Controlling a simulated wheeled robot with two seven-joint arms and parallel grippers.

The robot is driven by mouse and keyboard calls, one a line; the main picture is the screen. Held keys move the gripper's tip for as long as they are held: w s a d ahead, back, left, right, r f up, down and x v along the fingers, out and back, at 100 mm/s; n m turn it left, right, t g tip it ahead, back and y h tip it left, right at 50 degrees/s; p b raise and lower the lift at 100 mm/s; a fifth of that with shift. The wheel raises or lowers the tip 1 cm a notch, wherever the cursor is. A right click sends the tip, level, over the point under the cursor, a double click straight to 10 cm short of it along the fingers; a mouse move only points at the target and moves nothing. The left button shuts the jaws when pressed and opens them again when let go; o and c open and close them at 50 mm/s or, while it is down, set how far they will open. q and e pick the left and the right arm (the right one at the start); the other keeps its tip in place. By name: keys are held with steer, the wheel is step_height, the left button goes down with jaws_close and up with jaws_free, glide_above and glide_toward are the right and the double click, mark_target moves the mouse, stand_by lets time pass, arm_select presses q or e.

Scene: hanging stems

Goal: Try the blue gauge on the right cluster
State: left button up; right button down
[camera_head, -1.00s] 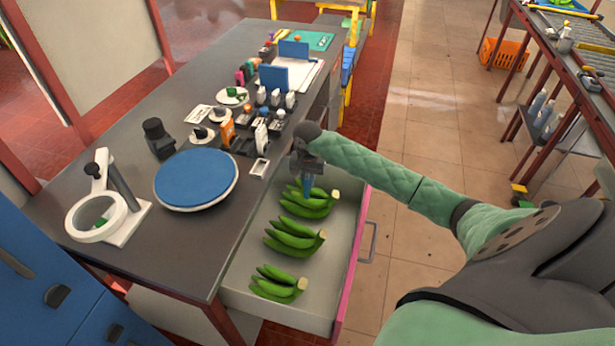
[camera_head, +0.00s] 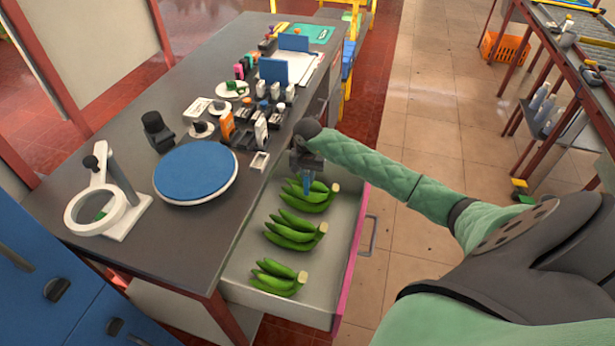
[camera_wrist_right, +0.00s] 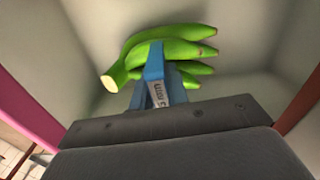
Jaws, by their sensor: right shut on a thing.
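Three green banana clusters lie in a row in the open drawer: a far one (camera_head: 308,198) toward the right, a middle one (camera_head: 292,232) and a near one (camera_head: 275,277). My right gripper (camera_head: 307,168) is over the far cluster, shut on the blue gauge (camera_head: 308,184), which points down at the fruit. In the right wrist view the gauge (camera_wrist_right: 154,72), with a printed label, overlaps the fingers of the far cluster (camera_wrist_right: 172,48). One finger appears to lie at its opening; contact is unclear. My left gripper is not in view.
The drawer (camera_head: 241,280) has a grey inside and a pink front. On the dark table (camera_head: 110,255) stand a round blue-topped turntable (camera_head: 195,172), a ring magnifier stand (camera_head: 95,212) and several small tools. The tiled floor to the right is open.

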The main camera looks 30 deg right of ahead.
mark_target(320, 197)
steer(key=shift+f+b, duration=1.4)
steer(key=shift+f, duration=0.1)
stand_by(1.2)
steer(key=shift+r+b, duration=0.15)
steer(key=shift+b, duration=0.15)
stand_by(0.6)
steer(key=shift+f, duration=0.2)
stand_by(0.4)
steer(key=shift+r+b, duration=0.2)
steer(key=shift+b, duration=0.3)
stand_by(0.7)
steer(key=shift+f, duration=0.2)
stand_by(0.3)
steer(key=shift+r+b, duration=0.15)
steer(key=shift+b, duration=0.4)
stand_by(0.4)
steer(key=shift+s+f, duration=0.1)
steer(key=shift+f, duration=0.15)
stand_by(0.9)
